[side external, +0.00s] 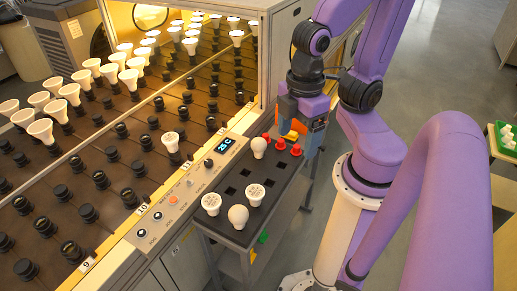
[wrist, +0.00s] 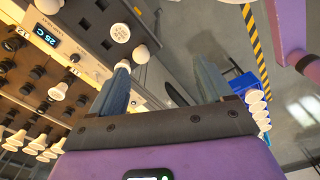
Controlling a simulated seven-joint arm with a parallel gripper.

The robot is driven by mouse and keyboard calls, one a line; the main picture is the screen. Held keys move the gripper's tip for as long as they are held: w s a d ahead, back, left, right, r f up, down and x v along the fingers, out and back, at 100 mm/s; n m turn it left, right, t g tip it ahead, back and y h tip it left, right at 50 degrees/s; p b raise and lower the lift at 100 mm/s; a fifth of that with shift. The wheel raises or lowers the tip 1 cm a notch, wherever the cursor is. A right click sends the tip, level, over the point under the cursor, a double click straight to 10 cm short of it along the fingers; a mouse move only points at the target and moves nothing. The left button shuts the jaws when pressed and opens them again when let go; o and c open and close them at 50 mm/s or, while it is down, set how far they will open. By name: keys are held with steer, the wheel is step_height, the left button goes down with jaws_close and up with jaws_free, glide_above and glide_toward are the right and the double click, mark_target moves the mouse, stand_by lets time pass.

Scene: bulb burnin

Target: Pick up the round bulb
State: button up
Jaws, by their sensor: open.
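A round white bulb (side external: 259,147) stands at the far end of the dark tray (side external: 232,236), just left of my gripper. A second round bulb (side external: 238,215) stands at the tray's near end, beside two flat-faced bulbs (side external: 211,201) (side external: 254,193). In the wrist view the near round bulb (wrist: 140,54) shows past my left finger, and the far one (wrist: 48,5) is at the top left edge. My gripper (wrist: 163,88) is open, with no bulb between its fingers. In the side view my gripper (side external: 296,127) is over the tray's far right end, its fingertips partly unclear.
Red-topped pieces (side external: 279,143) stand at the tray's far end, close to my gripper. A control panel (side external: 172,202) and a rack (side external: 110,165) of sockets and bulbs lie left of the tray. Middle tray holes are empty. A green bin (side external: 503,137) is far right.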

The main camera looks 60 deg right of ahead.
steer(key=shift+o, duration=0.3)
steer(key=w+d+f+n, duration=0.15)
steer(key=w+f, duration=0.25)
steer(key=w, duration=0.5)
steer(key=n+t+h, duration=0.1)
steer(key=n+t, duration=0.1)
steer(key=n, duration=0.5)
glide_toward(260, 140)
steer(key=shift+w+d+f, duration=0.1)
steer(key=shift+w+f, duration=0.3)
steer(key=shift+f, duration=1.7)
steer(key=shift+w+d+f, duration=0.1)
steer(key=shift+w+f, duration=0.35)
steer(key=shift+f, duration=1.6)
steer(key=shift+w+d+f, duration=0.1)
steer(key=shift+w+f, duration=0.3)
steer(key=shift+f, duration=1.7)
